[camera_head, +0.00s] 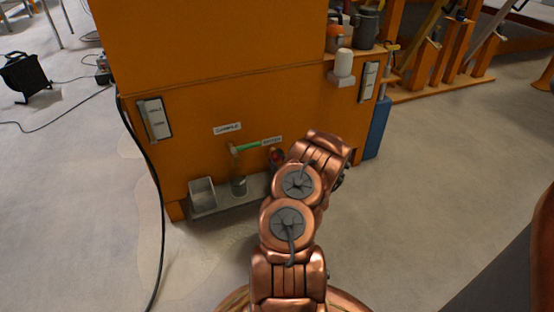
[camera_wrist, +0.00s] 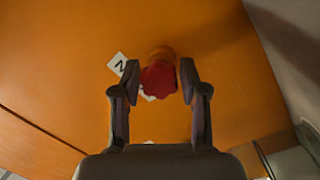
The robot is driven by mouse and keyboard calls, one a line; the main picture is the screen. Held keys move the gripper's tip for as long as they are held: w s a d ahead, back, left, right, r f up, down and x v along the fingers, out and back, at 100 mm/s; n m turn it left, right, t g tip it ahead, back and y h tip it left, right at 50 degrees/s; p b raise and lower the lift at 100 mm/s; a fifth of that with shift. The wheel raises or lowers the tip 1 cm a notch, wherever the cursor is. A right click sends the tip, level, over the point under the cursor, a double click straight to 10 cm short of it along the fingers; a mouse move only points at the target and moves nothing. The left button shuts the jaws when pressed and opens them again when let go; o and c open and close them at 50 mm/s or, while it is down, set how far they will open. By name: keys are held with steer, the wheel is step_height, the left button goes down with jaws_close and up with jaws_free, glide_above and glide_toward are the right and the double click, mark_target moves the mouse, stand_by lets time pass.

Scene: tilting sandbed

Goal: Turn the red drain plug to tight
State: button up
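The red drain plug (camera_wrist: 158,80) sits on an orange-brown fitting on the orange wall (camera_wrist: 80,70) in the wrist view. My gripper (camera_wrist: 160,76) is open, with one dark finger on each side of the plug. The left finger looks close to the plug; a small gap shows at the right one. I cannot tell whether either touches. In the head view the plug (camera_head: 277,155) shows as a small red spot below a label, beside my arm. My arm hides most of my gripper there.
A green-handled valve (camera_head: 245,146) and a glass bottle (camera_head: 238,185) are left of the plug. A grey ledge (camera_head: 218,207) with a metal box (camera_head: 202,194) runs below. A black cable (camera_head: 160,215) hangs at the left. Floor at the right is clear.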

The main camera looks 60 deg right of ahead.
steer(key=c, duration=0.7)
steer(key=shift+o, duration=0.2)
